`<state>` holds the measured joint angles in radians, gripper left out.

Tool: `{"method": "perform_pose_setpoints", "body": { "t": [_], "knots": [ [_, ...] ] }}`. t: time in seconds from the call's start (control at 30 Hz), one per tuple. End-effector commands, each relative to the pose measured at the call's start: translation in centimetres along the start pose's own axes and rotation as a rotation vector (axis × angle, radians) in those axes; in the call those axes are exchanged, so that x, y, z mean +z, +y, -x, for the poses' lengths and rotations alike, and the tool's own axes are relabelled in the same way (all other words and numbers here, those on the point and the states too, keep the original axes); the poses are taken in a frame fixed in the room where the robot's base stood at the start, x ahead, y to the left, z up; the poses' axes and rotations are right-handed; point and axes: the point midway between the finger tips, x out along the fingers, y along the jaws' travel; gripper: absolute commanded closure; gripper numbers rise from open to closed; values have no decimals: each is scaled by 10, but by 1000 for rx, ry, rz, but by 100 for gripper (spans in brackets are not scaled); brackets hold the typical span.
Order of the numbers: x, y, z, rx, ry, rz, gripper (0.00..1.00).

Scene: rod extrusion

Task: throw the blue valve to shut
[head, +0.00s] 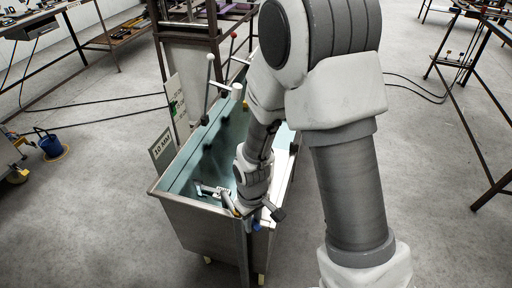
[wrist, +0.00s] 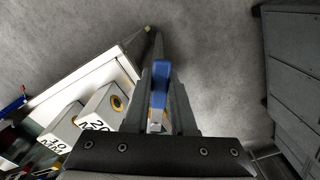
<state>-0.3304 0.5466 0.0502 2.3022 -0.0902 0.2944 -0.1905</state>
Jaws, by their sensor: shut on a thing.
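The blue valve (wrist: 160,84) has a rounded blue handle. It shows upright in the middle of the wrist view, between the two dark fingers of my gripper (wrist: 163,92), which is shut on it. In the head view a small blue part of the valve (head: 256,225) shows at the near end of the metal trough, by my gripper (head: 252,214). My wrist and fingers cover most of the valve there. The lower part of the valve is hidden between the fingers in the wrist view.
Labelled blocks (wrist: 104,104) sit left of my gripper in the wrist view. Floor on both sides is mostly clear.

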Motion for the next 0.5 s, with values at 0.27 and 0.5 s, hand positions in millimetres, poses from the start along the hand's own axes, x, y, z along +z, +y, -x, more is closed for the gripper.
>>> {"method": "perform_pose_setpoints", "body": {
  "t": [0.27, 0.5],
  "knots": [
    [0, -5, -1, 0, 0, -60, 100],
    [-1, -12, 0, 0, 0, -172, 100]
  ]
}}
